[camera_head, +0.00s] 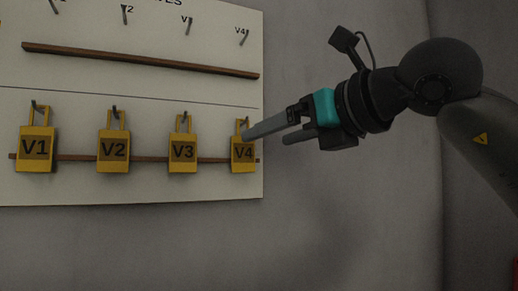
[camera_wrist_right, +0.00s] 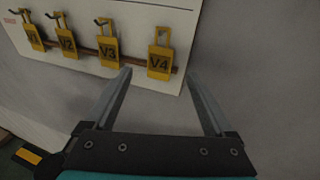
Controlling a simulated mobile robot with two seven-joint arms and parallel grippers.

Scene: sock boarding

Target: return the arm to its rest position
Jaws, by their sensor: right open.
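My right gripper (camera_head: 262,131) comes in from the right in the head view, with its fingertips in front of the board's right edge, close to the V4 tag. In the right wrist view my right gripper (camera_wrist_right: 160,78) is open, and nothing shows between its fingers. The yellow V4 tag (camera_wrist_right: 159,63) hangs on the board beyond the fingertips, apart from them in this view. The V4 tag (camera_head: 243,154) also shows in the head view, where a finger passes near its top. My left gripper is not in view.
The white board (camera_head: 140,190) on the grey wall carries yellow tags V1 (camera_head: 36,147), V2 (camera_head: 114,150) and V3 (camera_head: 183,152) on hooks. A brown rail (camera_head: 140,60) runs above, with empty hooks over it. The wall below the board (camera_head: 300,240) is clear.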

